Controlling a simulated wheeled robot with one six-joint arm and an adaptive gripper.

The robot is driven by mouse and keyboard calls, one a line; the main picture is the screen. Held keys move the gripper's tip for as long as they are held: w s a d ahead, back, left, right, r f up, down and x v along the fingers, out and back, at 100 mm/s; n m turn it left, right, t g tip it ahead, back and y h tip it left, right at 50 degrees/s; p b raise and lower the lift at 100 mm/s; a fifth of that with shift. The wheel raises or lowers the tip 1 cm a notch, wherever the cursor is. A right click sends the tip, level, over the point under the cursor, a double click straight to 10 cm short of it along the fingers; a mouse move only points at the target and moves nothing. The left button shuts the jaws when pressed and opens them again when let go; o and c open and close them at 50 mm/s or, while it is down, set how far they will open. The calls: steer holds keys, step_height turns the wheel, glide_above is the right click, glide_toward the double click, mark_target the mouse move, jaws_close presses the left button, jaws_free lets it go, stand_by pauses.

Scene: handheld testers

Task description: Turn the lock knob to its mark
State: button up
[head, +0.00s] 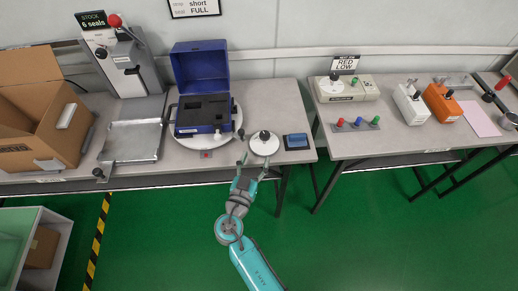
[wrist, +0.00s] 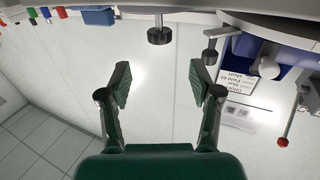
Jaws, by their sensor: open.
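A black knob (head: 264,136) stands up from a white round disc (head: 262,149) on the left table, near its front edge; I cannot tell for sure that it is the lock knob, and no mark on it can be made out. The black knob (wrist: 160,33) also shows in the wrist view, beyond the fingertips and centred between them. My gripper (head: 254,165) is open and empty, just in front of the disc. In the wrist view my gripper (wrist: 160,82) has its fingers wide apart, touching nothing.
An open blue case (head: 203,128) sits on a white turntable left of the disc, with a small black knob (head: 240,132) at its side. A blue pad (head: 296,141) lies to the right. A metal tray (head: 133,141) and cardboard box (head: 45,110) are further left.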

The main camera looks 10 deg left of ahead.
steer(key=shift+s, duration=0.6)
steer(key=n+y, duration=0.5)
steer(key=y, duration=0.2)
glide_toward(265, 139)
steer(key=shift+w, duration=1)
steer(key=x, duration=1)
steer(key=shift+s+a+f, duration=0.1)
steer(key=shift+a, duration=0.1)
steer(key=c, duration=1.2)
